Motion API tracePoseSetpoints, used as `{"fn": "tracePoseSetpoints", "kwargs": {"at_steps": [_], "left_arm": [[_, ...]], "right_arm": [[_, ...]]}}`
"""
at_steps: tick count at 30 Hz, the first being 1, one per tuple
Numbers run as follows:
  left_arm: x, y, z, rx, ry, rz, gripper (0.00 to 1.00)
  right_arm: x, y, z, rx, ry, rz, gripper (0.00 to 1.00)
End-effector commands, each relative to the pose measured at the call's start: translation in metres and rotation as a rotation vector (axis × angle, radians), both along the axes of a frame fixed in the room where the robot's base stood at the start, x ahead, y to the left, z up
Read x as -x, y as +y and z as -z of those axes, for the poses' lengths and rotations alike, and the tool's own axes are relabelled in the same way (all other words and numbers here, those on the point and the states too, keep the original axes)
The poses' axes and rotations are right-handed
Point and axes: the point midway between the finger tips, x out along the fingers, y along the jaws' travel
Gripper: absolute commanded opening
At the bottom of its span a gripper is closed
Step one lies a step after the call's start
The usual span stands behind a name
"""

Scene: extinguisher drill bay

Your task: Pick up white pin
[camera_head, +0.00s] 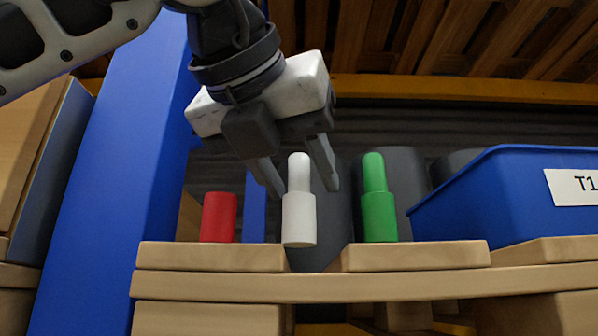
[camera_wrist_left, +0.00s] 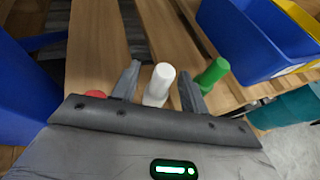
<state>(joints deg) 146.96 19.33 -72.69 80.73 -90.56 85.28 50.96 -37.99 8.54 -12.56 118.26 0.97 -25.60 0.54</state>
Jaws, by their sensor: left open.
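The white pin (camera_head: 299,215) stands upright between the red and green pins, with a thick base and a narrower rounded top. In the left wrist view the white pin (camera_wrist_left: 158,86) shows between my two fingers. My left gripper (camera_head: 302,187) is open, pointing down, with a finger on either side of the pin's top. I see a gap at each side; contact is not clear. The pin's base overlaps the right end of a wooden board, and what it rests on is hard to tell. My right gripper is in neither view.
A red pin (camera_head: 219,217) stands left and a green pin (camera_head: 379,205) right, both close by. A blue bin (camera_head: 480,205) labelled T1 stands further right. A blue upright (camera_head: 110,180) rises at the left. Wooden slats (camera_head: 210,257) form the shelf, with gaps between.

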Motion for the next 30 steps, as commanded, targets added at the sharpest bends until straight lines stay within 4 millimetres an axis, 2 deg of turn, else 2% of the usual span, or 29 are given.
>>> {"fn": "tracePoseSetpoints", "kwargs": {"at_steps": [9,14,24,26,30], "left_arm": [[-0.005,-0.003,0.003,0.0,-0.001,0.001,0.44],[-0.005,-0.003,0.003,0.0,-0.001,0.001,0.0],[-0.005,-0.002,-0.001,0.001,-0.001,0.001,0.0],[-0.005,-0.003,-0.007,0.001,-0.002,0.001,0.0],[-0.005,-0.003,-0.034,0.001,-0.004,0.001,0.0]], "right_arm": [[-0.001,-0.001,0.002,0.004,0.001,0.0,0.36],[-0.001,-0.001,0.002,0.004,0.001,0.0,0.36],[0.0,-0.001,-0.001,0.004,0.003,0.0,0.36],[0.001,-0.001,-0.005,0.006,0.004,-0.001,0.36],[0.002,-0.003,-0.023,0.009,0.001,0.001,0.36]]}}
